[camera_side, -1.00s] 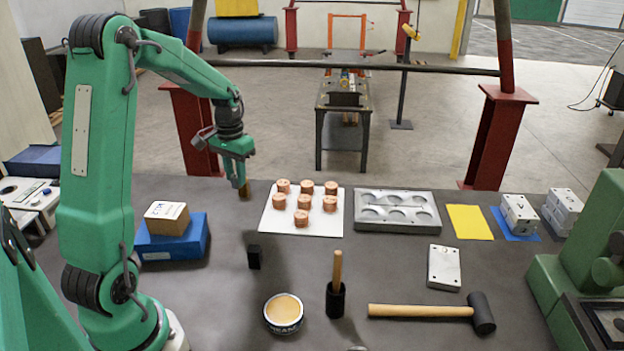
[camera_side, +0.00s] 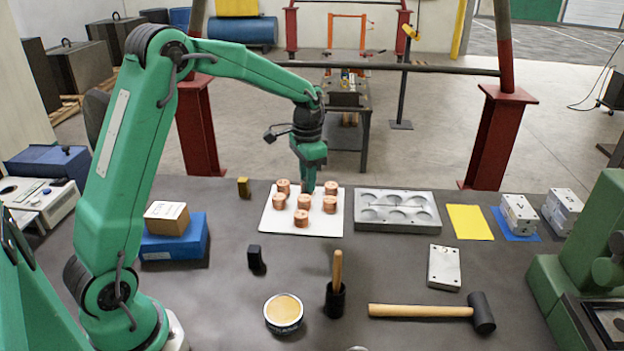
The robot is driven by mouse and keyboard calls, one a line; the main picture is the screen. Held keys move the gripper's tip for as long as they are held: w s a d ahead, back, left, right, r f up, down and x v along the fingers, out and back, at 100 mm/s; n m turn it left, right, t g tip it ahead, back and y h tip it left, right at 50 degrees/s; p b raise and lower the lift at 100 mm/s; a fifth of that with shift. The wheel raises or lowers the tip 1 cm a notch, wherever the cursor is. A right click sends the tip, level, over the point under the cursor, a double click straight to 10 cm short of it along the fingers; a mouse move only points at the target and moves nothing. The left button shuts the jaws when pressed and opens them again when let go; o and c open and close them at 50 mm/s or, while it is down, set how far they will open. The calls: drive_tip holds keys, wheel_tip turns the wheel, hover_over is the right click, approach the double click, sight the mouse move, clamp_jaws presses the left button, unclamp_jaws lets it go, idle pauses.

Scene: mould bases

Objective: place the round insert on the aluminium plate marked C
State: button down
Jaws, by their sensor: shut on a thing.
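Several copper-coloured round inserts (camera_side: 301,218) stand on a white sheet (camera_side: 267,226) in the middle of the bench. My gripper (camera_side: 308,188) is at the back middle of this group, pointing down. It is shut on the back-middle round insert, which the jaws mostly hide. I cannot tell whether that insert is lifted off the sheet. A flat aluminium plate (camera_side: 444,268) lies at the right front. Aluminium blocks stand farther right, one (camera_side: 518,215) on a blue sheet and others (camera_side: 563,208) beside it. I cannot make out a letter C on any of them.
A grey tray with round recesses (camera_side: 397,226) and a yellow sheet (camera_side: 469,222) lie right of the inserts.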

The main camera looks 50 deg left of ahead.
drive_tip(key=w+d+m, duration=0.2)
drive_tip(key=d+m, duration=0.1)
drive_tip(key=d, duration=0.7)
drive_tip(key=w+d+m, duration=0.3)
drive_tip(key=d+m, duration=0.1)
drive_tip(key=d, duration=0.6)
drive_tip(key=s+d+r+m, duration=0.1)
drive_tip(key=s+d+m, duration=0.15)
drive_tip(key=d, duration=0.75)
drive_tip(key=s+d+m, duration=0.1)
drive_tip(key=d+m, duration=0.2)
drive_tip(key=d, duration=0.6)
hover_over(434, 273)
wheel_tip(434, 273, down, 7)
drive_tip(key=shift+r, duration=0.2)
drive_tip(key=shift+f, duration=2)
drive_tip(key=shift+f, duration=0.15)
drive_tip(key=c, duration=1.2)
unclamp_jaws()
drive_tip(key=shift+o, duration=0.3)
